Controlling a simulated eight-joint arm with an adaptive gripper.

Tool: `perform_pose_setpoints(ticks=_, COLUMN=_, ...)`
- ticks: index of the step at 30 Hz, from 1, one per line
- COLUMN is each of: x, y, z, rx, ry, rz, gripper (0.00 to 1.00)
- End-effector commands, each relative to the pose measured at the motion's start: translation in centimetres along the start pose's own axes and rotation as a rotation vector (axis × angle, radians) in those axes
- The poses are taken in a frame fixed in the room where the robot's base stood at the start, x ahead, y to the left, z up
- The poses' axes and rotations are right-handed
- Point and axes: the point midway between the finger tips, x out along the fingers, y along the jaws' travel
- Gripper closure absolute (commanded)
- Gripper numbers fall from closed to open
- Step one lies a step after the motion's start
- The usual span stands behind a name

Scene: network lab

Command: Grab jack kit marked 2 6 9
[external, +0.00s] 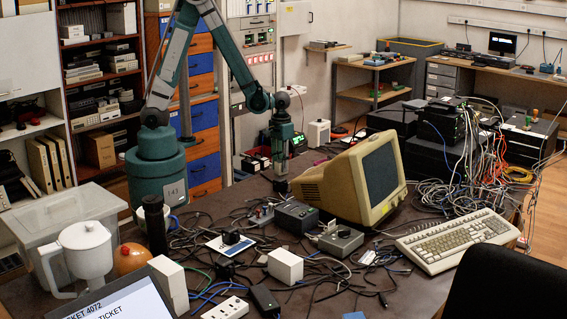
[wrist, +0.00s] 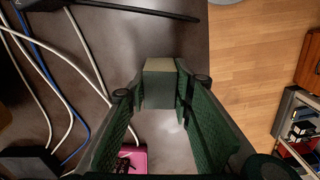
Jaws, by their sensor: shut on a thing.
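My gripper (wrist: 162,92) has its dark green fingers closed on a small grey-green box (wrist: 160,66), which shows between the fingertips in the wrist view. No marking on the box can be read, so I cannot tell whether it is the jack kit marked 2 6 9. In the external view my gripper (external: 281,183) points down at the back of the table, just left of the beige monitor. The held box is hard to make out there.
A pink item (wrist: 133,158) lies on the table near the fingers. Loose cables (wrist: 62,85) run alongside. The beige monitor (external: 328,188) stands close on the right. Dark boxes (external: 297,215) and more cables crowd the table in front. Wooden floor (wrist: 262,55) lies beyond the table edge.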

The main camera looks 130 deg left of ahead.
Motion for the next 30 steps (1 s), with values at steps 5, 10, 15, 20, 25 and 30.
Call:
perform_pose_setpoints(ticks=5, x=-0.7, y=0.0, z=0.0, rx=0.000, ry=0.000, rz=0.000, gripper=0.89)
perform_pose_setpoints(ticks=10, x=-2.0, y=0.0, z=0.0, rx=0.000, ry=0.000, rz=0.000, gripper=0.89)
perform_pose_setpoints(ticks=15, x=-4.0, y=0.0, z=0.0, rx=0.000, ry=0.000, rz=0.000, gripper=0.89)
perform_pose_setpoints(ticks=20, x=-6.2, y=0.0, z=0.0, rx=0.000, ry=0.000, rz=0.000, gripper=0.89)
perform_pose_setpoints(ticks=25, x=-8.1, y=0.0, z=0.0, rx=0.000, ry=0.000, rz=0.000, gripper=0.89)
perform_pose_setpoints(ticks=30, x=-9.4, y=0.0, z=0.0, rx=0.000, ry=0.000, rz=0.000, gripper=0.89)
